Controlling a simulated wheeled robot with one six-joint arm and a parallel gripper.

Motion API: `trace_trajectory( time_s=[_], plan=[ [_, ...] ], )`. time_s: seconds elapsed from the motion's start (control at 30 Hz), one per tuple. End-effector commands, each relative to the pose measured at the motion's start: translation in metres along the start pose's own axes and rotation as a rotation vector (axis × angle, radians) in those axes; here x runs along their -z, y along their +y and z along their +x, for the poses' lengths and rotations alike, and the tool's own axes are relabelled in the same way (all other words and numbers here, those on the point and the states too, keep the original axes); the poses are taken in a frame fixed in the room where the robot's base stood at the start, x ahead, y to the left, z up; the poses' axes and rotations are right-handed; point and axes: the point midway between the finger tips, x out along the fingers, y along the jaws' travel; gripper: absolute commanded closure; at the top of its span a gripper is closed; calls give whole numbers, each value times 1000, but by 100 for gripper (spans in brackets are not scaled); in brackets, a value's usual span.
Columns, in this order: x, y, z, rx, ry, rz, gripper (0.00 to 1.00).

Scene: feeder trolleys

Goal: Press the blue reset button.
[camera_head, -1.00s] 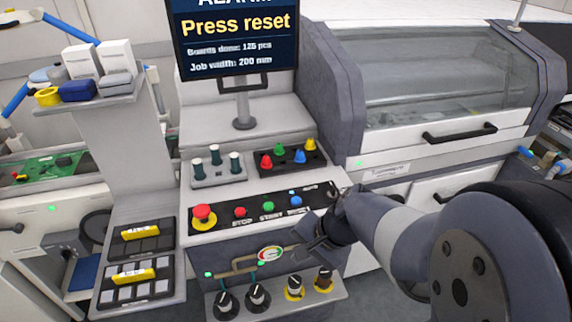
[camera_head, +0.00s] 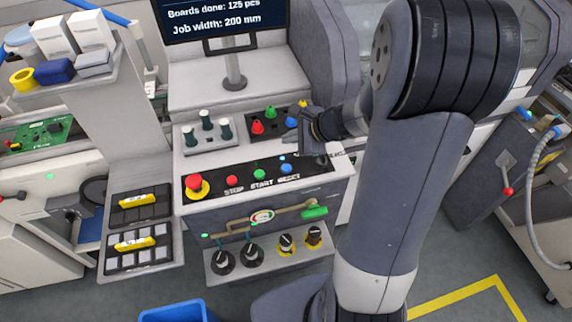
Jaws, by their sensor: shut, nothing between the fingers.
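The blue reset button (camera_head: 286,168) sits on the black control panel (camera_head: 213,204), above the "RESET" label and right of the green start button (camera_head: 259,174) and red stop button (camera_head: 232,181). A small blue light shows just above it. My gripper (camera_head: 303,131) is shut and empty, above and slightly right of the blue button and apart from it in the picture. Its dark fingers are seen at an angle, so their height over the panel is hard to judge. The blue button is in plain view.
A red emergency stop (camera_head: 194,184) on a yellow base stands at the panel's left. Red, green, blue and yellow cones (camera_head: 257,127) stand behind the panel, close to my gripper. A gauge pipe with a green handle (camera_head: 314,212) and several knobs (camera_head: 251,252) lie below.

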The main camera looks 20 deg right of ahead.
Motion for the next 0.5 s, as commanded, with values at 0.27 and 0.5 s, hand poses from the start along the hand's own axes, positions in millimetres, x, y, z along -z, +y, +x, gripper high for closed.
trace_trajectory(
  time_s=[0.27,0.5],
  plan=[
    [6,7,9,-1,0,-1,100],
    [22,23,30,-1,0,0,100]
  ],
)
